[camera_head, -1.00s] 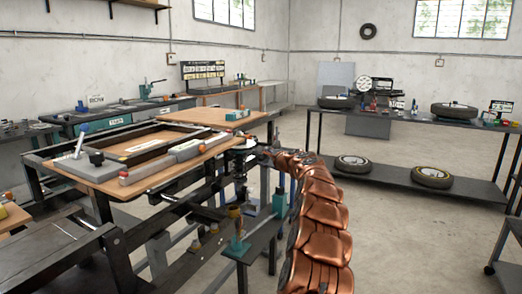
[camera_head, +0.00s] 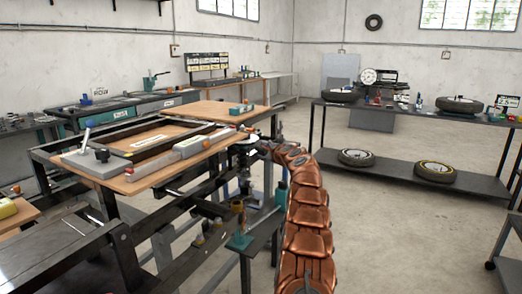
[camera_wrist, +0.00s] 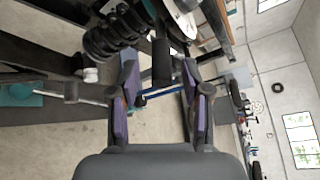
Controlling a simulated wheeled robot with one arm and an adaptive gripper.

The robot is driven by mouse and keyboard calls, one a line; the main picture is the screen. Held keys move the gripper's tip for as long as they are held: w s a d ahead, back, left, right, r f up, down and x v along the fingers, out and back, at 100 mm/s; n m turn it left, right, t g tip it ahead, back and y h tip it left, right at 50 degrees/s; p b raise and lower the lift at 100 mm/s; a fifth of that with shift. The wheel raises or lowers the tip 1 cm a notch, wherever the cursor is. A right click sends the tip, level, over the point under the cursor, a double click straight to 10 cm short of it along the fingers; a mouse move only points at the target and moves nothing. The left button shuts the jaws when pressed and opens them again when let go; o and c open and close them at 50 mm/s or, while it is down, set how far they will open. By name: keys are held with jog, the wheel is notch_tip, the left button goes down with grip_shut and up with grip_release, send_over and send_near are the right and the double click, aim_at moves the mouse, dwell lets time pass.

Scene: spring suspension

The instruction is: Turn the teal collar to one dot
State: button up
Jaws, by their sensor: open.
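My gripper (camera_wrist: 160,78) is open in the wrist view, with its two purple-padded fingers apart. A dark cylinder (camera_wrist: 162,62) shows between and beyond the fingertips; I cannot tell whether they touch it. Black spring coils (camera_wrist: 108,38) lie just beyond the left finger, and a pale disc (camera_wrist: 180,22) is at the top. In the head view, the end of my copper-coloured arm reaches the spring unit (camera_head: 246,160) at the workbench's right end, and my gripper is too small to make out there. I cannot pick out the teal collar or its dots with certainty.
A teal block (camera_head: 240,241) stands on a low dark shelf below the spring unit. The wooden bench top (camera_head: 130,182) with grey tools lies to the left. A dark rack (camera_head: 430,182) with tyres stands at the right. The floor between is clear.

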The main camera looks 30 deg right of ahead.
aim_at(251, 146)
jog(key=shift+w+d+p, duration=0.15)
jog(key=shift+w+p, duration=0.45)
jog(key=shift+w, duration=0.2)
jog(key=shift+w+f+p, duration=0.2)
jog(key=shift+w+p, duration=0.15)
jog(key=shift+p, duration=0.05)
jog(key=shift+c, duration=0.5)
grip_shut()
